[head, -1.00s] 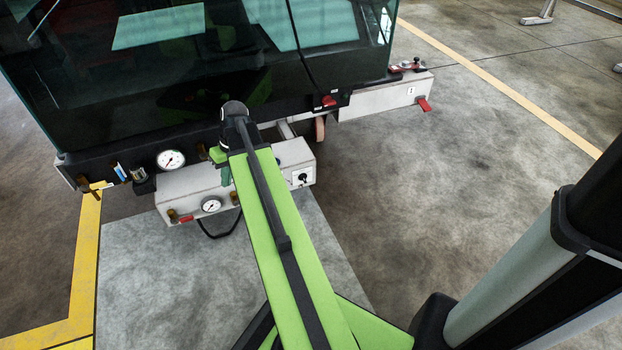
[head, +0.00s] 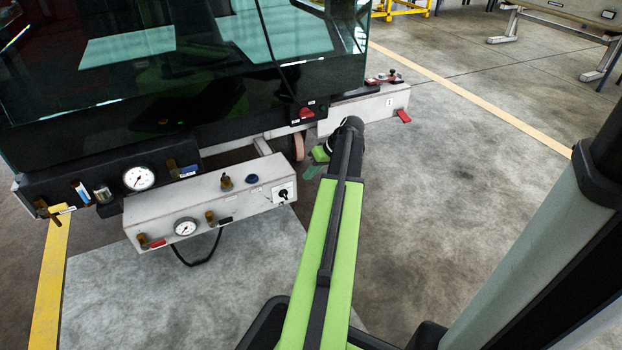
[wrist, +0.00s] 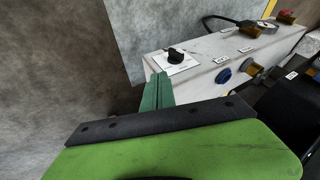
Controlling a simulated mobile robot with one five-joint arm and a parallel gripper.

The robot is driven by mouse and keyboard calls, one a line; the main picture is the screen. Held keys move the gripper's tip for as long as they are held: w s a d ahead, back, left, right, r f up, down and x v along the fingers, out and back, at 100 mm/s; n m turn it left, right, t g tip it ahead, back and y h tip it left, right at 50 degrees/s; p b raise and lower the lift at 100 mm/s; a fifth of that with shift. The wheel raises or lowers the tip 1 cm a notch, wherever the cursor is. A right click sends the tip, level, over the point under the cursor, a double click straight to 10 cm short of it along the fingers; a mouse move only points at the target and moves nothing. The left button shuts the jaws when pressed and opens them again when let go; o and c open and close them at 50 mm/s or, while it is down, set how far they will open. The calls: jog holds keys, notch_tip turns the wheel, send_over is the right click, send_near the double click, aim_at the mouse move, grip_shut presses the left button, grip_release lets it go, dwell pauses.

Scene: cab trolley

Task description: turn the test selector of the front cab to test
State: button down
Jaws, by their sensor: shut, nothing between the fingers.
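A black rotary knob on a white plate, which looks like the test selector (head: 283,195), sits at the right end of the grey trolley box's front face. It also shows in the wrist view (wrist: 176,55). The plate's lettering is too small to read, so I cannot tell its setting. My gripper (head: 315,168) is right of the box end and above the knob in the head view. In the wrist view, its green fingers (wrist: 157,90) are shut and empty, just below the knob's plate in the picture. They appear apart from the knob.
The grey box (head: 225,190) also carries a gauge (head: 185,227), brass fittings, a blue knob (head: 252,178) and a hanging black hose (head: 200,258). A red handle (head: 306,113) sits on the glazed cab behind.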

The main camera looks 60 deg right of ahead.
aim_at(284, 195)
jog(key=w+a+f+b, duration=0.4)
jog(key=w+f, duration=0.1)
jog(key=shift+f, duration=0.35)
